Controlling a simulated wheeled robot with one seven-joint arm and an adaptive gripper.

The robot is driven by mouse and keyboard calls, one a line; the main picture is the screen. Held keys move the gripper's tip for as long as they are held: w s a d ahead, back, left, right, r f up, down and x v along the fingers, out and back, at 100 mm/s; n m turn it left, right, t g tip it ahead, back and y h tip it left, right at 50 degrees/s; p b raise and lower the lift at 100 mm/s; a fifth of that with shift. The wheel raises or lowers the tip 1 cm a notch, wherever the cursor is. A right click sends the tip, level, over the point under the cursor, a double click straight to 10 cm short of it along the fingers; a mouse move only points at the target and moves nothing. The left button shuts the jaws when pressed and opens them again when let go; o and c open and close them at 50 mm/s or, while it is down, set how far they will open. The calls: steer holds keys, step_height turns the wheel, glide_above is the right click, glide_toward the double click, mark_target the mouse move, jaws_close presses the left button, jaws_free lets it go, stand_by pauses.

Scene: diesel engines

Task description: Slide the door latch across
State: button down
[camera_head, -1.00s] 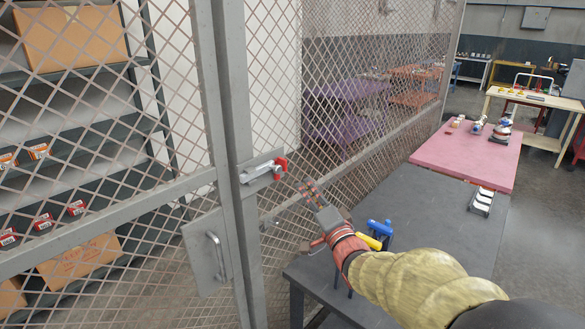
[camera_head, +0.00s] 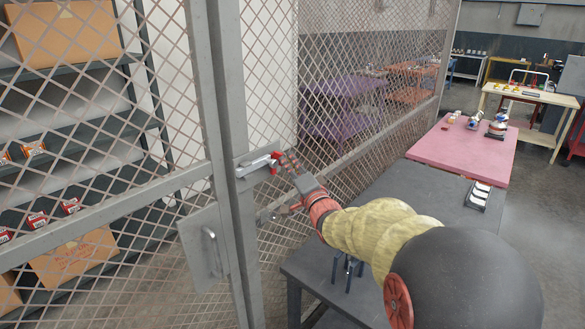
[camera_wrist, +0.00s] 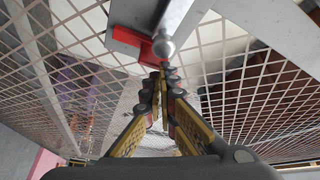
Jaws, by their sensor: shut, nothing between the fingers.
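The door latch (camera_head: 258,163) is a silvery bolt with a knob and red brackets on a grey plate, fixed to the mesh door's frame post. In the wrist view the latch knob (camera_wrist: 163,46) and a red bracket (camera_wrist: 150,57) sit just beyond the fingertips. My gripper (camera_head: 285,160) is at the right end of the latch, close to the red part; I cannot tell if it touches. In the wrist view my gripper (camera_wrist: 165,72) has its fingertips together with nothing between them. In the head view the fingers partly cover the red end.
A plate with a pull handle (camera_head: 213,250) is on the door below the latch. A dark table (camera_head: 420,200) stands under my arm, with blue-handled tools (camera_head: 345,268) near its edge. A pink table (camera_head: 465,155) stands beyond. Shelves with boxes are behind the mesh.

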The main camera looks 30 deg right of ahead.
mark_target(258, 167)
steer(key=shift+a, duration=0.15)
steer(key=a, duration=0.1)
steer(key=s+a+b, duration=0.1)
steer(key=a, duration=0.1)
steer(key=s+a+b, duration=0.1)
steer(key=a, duration=0.1)
steer(key=shift+a, duration=0.25)
steer(key=shift+s, duration=0.1)
